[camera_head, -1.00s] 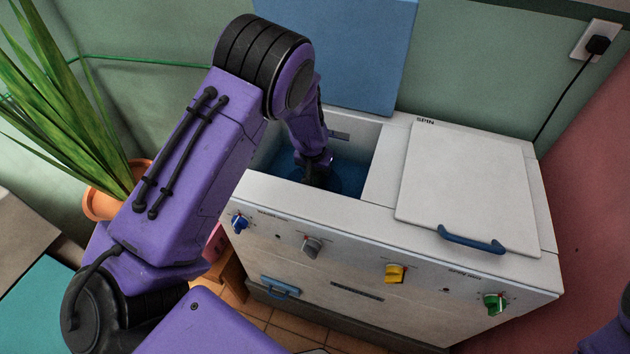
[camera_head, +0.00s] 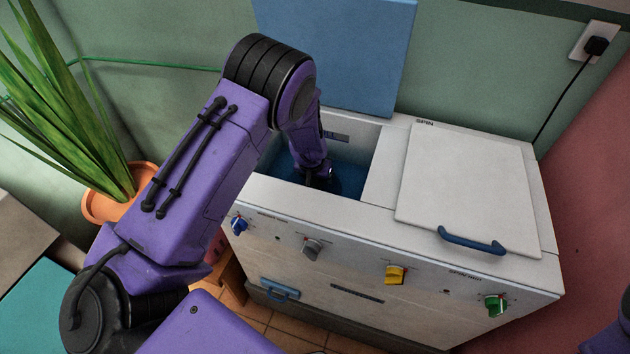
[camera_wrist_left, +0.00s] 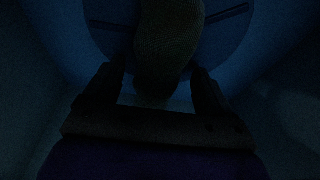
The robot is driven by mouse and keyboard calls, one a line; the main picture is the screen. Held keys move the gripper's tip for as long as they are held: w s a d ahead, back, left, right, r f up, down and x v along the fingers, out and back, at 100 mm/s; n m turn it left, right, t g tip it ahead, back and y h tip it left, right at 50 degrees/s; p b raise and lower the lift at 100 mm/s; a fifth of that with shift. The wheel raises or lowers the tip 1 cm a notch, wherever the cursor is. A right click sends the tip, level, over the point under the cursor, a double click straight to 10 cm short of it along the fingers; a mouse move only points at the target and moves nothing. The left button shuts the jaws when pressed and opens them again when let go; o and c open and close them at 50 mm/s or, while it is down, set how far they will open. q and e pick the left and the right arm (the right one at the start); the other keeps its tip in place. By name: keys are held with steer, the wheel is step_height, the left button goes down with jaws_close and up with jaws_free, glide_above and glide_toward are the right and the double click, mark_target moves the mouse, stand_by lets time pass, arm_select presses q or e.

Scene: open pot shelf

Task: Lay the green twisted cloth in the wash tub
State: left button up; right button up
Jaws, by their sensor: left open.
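The wash tub (camera_head: 352,178) is the open blue-lined left compartment of the white twin-tub washer. My left gripper (camera_head: 317,181) reaches down inside it; its fingers are hard to make out in the head view. In the dark left wrist view my left gripper (camera_wrist_left: 158,78) has its two fingers spread apart. The green twisted cloth (camera_wrist_left: 168,45) shows there as a dim, thick, greenish length over the round blue disc (camera_wrist_left: 112,38) at the tub bottom. Its near end lies between and just beyond the fingers. Whether it touches them I cannot tell. The head view does not show the cloth.
The raised blue lid (camera_head: 340,50) stands behind the tub. The closed white spin lid (camera_head: 468,185) with a blue handle is to the right. Knobs, including a yellow one (camera_head: 395,274), line the front. A potted plant (camera_head: 105,205) stands left, near my arm.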

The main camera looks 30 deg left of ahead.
mark_target(313, 186)
arm_select(q)
steer(key=v, duration=0.7)
steer(key=shift+r+p, duration=0.25)
steer(key=shift+p, duration=0.1)
